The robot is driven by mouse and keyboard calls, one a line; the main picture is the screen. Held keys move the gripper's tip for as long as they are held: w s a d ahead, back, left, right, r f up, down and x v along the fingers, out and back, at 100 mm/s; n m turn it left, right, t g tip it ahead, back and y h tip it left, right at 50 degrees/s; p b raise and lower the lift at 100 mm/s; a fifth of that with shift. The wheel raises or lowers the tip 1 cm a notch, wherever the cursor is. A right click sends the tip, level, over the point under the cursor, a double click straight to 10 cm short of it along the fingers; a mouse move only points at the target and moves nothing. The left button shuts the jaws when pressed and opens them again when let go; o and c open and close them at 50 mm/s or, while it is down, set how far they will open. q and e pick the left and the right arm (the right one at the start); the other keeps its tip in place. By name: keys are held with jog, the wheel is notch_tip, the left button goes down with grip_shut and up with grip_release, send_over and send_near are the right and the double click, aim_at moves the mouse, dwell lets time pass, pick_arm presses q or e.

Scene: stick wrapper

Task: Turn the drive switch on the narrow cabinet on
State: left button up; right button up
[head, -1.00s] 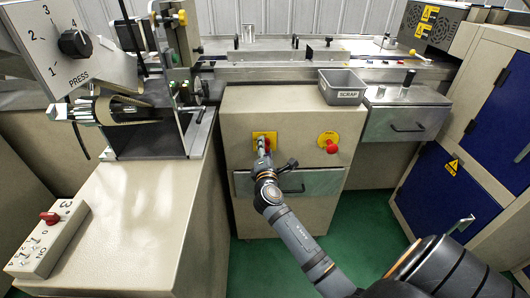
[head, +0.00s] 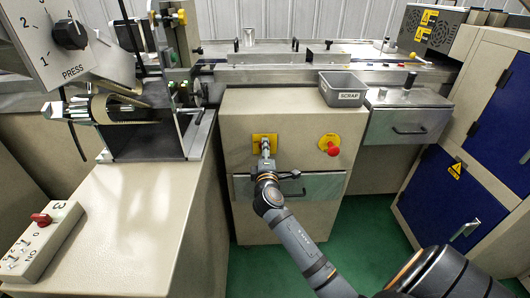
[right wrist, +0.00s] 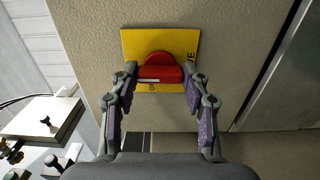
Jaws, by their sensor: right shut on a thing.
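The narrow cabinet (head: 240,205) is beige and stands in the middle of the head view. A yellow plate (head: 256,138) on its front carries the drive switch, which my gripper mostly hides in the head view. In the right wrist view the switch is a red knob (right wrist: 160,73) on the yellow plate (right wrist: 135,45); its grip bar lies across the picture with a white line along it. My right gripper (head: 265,152) is at the plate, its two fingers (right wrist: 160,85) closed on either end of the red bar. The plate's lettering is mostly hidden. My left gripper is not in view.
A red stop button (head: 330,149) on a yellow disc sits to the right on the same cabinet. A grey scrap bin (head: 344,97) stands on top. A control box with a red switch (head: 41,219) lies on the left bench. Green floor is clear to the right.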

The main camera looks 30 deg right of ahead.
jog(key=shift+f, duration=0.1)
jog(key=o, duration=1.2)
jog(key=shift+c, duration=0.2)
jog(key=shift+s, duration=0.1)
jog(key=v, duration=1.2)
